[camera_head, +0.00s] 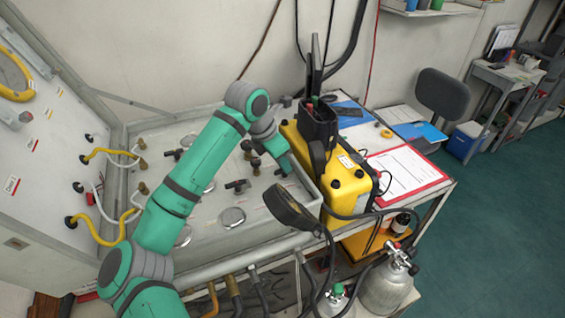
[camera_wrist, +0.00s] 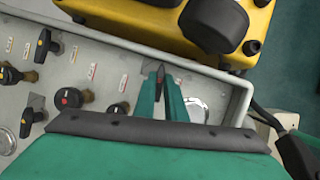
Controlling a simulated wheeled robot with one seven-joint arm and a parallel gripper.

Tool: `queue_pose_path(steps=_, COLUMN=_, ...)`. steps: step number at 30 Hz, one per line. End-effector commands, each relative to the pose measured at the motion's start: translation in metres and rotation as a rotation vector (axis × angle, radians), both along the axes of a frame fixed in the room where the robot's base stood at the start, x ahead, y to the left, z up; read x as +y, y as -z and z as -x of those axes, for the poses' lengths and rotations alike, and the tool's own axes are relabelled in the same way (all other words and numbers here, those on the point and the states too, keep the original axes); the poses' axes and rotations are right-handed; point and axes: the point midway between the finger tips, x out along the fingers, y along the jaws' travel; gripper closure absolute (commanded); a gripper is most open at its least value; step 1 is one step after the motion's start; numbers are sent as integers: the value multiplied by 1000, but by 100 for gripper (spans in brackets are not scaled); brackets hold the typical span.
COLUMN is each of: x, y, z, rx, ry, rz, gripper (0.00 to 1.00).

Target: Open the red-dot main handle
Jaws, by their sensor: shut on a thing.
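My gripper (camera_wrist: 161,74) has its two teal fingers close together near the panel's right rim. They are shut on a small dark part, seemingly a handle (camera_wrist: 160,76), mostly hidden between them; no red dot shows on it. In the head view my gripper (camera_head: 287,166) is down at the right end of the panel (camera_head: 205,205), beside the yellow case. To its left in the wrist view are a black knob with a small reddish dot (camera_wrist: 71,98) and a black T-handle with an orange-yellow mark (camera_wrist: 44,43). My wrist hides the panel's near part.
The yellow case (camera_head: 345,184) stands close against the panel's right rim, with a black box and antenna on it. Round gauges (camera_head: 232,217) and several valves fill the panel. A black lamp-like head (camera_head: 290,207) hangs over the front right corner. A red-edged sheet (camera_head: 405,170) lies farther right.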

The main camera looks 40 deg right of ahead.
Motion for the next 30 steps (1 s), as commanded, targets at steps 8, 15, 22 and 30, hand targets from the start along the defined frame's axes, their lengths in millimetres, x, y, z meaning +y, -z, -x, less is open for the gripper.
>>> queue_pose_path(steps=8, x=1, y=0, z=2, rx=-5, ry=-243, rz=-2, gripper=100)
queue_pose_path(steps=15, x=0, y=-1, z=4, rx=-5, ry=-470, rz=-3, gripper=100)
queue_pose_path(steps=22, x=-2, y=-1, z=5, rx=-5, ry=-689, rz=-2, gripper=100)
queue_pose_path(steps=30, x=-4, y=-1, z=7, rx=-4, ry=-943, rz=-1, gripper=100)
